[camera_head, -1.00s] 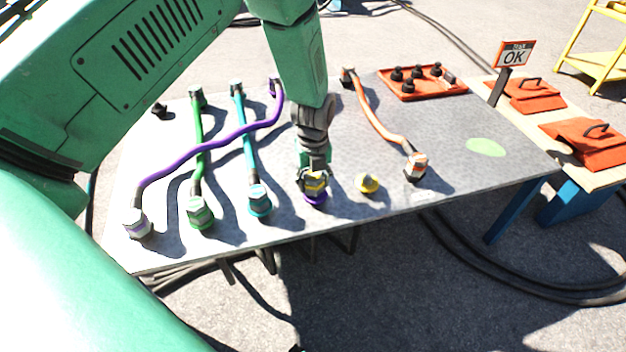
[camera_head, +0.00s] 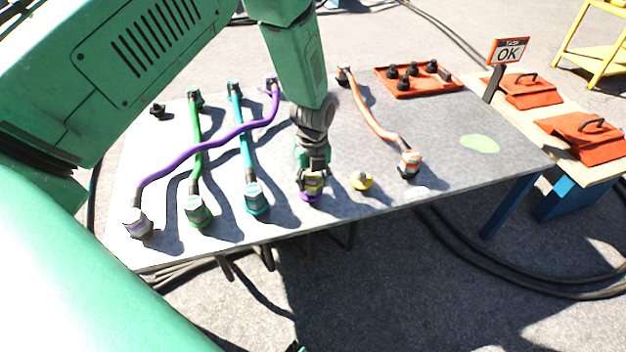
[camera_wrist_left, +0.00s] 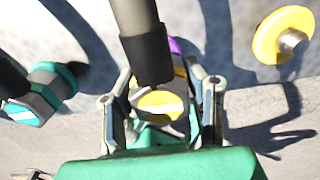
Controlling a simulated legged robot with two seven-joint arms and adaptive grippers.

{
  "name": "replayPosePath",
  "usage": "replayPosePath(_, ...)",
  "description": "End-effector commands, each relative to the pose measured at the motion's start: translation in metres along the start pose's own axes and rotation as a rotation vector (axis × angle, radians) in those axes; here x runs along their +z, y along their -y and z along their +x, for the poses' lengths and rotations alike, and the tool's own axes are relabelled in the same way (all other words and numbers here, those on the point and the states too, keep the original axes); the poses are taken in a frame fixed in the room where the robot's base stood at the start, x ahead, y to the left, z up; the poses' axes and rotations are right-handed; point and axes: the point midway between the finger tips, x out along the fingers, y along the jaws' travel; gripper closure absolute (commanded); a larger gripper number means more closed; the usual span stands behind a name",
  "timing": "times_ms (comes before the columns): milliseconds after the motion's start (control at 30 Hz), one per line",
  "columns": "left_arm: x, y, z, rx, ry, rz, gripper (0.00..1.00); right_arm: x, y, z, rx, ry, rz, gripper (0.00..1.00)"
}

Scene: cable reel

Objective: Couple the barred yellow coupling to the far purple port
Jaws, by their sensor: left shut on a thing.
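The barred yellow coupling (camera_wrist_left: 158,104) is between the fingers of my left gripper (camera_head: 312,180), which is shut on it. A dark cable end rises from the coupling in the left wrist view. The purple port (camera_head: 311,196) shows as a purple rim directly under the coupling at the table's near edge. A bit of purple also shows behind the coupling in the left wrist view (camera_wrist_left: 175,46). The coupling looks upright over the port; whether it is fully seated I cannot tell. My right gripper is not in view.
A yellow port (camera_head: 361,181) stands just right of the gripper, and a teal coupling (camera_head: 256,198) just left. Green (camera_head: 197,210), purple-ringed (camera_head: 137,222) and orange (camera_head: 409,163) couplings also line the near edge. A red tray (camera_head: 420,80) lies at the back.

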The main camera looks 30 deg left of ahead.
Motion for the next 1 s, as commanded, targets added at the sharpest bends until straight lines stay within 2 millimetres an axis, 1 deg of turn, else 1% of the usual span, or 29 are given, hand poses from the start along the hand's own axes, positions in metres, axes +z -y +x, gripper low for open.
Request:
replayPosePath(267, 0.000, 0.001, 0.003, -0.003, -0.002, -0.001, 0.95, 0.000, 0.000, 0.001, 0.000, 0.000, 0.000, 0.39)
replayPosePath(933, -0.001, 0.001, 0.018, -0.002, -0.004, -0.001, 0.95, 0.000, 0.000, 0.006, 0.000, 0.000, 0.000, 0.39)
replayPosePath(967, -0.001, 0.001, 0.019, -0.002, -0.004, -0.001, 1.00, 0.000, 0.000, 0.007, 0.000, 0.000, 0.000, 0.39)
replayPosePath(1000, -0.001, 0.001, 0.020, -0.001, -0.005, -0.001, 1.00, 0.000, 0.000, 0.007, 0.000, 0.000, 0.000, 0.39)
